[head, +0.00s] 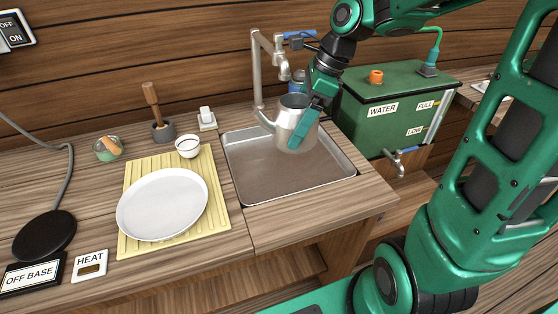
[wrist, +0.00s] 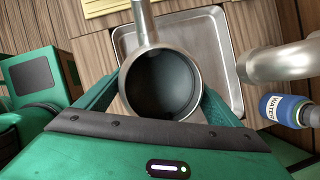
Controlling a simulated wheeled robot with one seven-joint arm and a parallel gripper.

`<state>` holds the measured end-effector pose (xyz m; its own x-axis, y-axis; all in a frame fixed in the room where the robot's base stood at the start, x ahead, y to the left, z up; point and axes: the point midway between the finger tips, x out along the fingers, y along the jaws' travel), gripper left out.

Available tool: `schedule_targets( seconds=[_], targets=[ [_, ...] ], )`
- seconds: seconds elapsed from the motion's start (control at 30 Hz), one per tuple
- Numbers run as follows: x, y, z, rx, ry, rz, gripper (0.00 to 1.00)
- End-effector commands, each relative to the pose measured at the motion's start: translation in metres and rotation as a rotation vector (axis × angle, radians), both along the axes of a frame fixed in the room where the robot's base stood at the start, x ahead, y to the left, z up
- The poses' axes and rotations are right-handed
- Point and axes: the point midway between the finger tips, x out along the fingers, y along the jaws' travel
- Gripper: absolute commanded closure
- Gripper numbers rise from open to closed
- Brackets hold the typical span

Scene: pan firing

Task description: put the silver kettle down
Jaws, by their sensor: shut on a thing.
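The silver kettle (head: 293,122) is in the head view over the back right part of the metal sink tray (head: 262,183). It looks upright, with its spout toward the left. My gripper (head: 303,124) comes down from above and is shut on the kettle's body, with one green finger in front of it. In the wrist view the kettle (wrist: 150,28) shows from above, open and dark inside, between the two green fingers. Whether its base touches the tray is hard to tell. The black round plate (head: 44,236) near the OFF BASE label is empty.
A tap (head: 258,75) stands behind the kettle, with a blue bottle (wrist: 285,110) beside it. A white plate (head: 163,205) and a small bowl (head: 188,147) are on the yellow mat (head: 222,208). A green water tank (head: 395,110) is at right. The tray's front is clear.

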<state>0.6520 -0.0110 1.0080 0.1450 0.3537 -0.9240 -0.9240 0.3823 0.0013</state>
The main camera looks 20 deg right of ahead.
Motion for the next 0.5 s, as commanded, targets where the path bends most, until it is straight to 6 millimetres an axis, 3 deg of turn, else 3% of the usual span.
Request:
schedule_targets(
  seconds=[0.5],
  targets=[
    [-0.001,-0.001,-0.1,0.002,0.005,-0.001,0.55]
  ],
)
